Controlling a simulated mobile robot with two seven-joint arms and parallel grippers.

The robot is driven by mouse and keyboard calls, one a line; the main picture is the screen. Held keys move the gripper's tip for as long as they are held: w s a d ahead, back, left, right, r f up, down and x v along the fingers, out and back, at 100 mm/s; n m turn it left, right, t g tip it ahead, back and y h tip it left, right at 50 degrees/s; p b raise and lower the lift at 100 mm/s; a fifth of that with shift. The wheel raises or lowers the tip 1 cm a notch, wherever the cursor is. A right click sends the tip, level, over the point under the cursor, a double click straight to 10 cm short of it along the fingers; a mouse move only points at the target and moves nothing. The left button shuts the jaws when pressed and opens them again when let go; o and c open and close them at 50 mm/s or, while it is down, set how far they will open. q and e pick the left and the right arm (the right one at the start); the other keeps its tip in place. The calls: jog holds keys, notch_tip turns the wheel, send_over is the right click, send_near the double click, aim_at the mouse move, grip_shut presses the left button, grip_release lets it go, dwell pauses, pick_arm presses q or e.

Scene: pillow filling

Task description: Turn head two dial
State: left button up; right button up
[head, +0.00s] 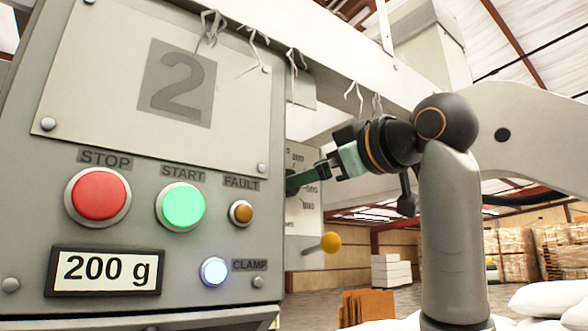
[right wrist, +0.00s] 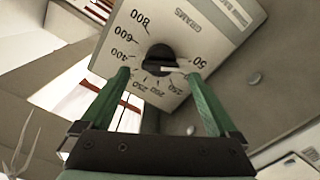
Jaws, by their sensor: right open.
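The head two dial has a dark round knob (right wrist: 160,55) on a pale scale plate (right wrist: 208,22) marked in grams, from 50 to 800. In the head view the plate (head: 303,222) is seen edge-on beside the head two panel, and the knob is mostly hidden by my fingers. My right gripper (head: 294,183) reaches in from the right at the dial. In the right wrist view its green fingers (right wrist: 160,76) are open, with one tip on each side of the knob and a gap visible. My left gripper is not in view.
The grey head two panel (head: 105,128) has red STOP (head: 99,195), green START (head: 181,206), amber FAULT (head: 241,213) and a lit CLAMP lamp (head: 214,271). Its display (head: 105,270) reads 200 g. A yellow ball-ended lever (head: 330,242) sticks out below the dial. White sacks (head: 548,298) lie at lower right.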

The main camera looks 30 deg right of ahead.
aim_at(290, 192)
jog(key=shift+w+a+p, duration=0.2)
jog(key=shift+w+p, duration=0.25)
jog(key=shift+w, duration=1.55)
jog(key=shift+c, duration=0.3)
jog(key=c, duration=1.3)
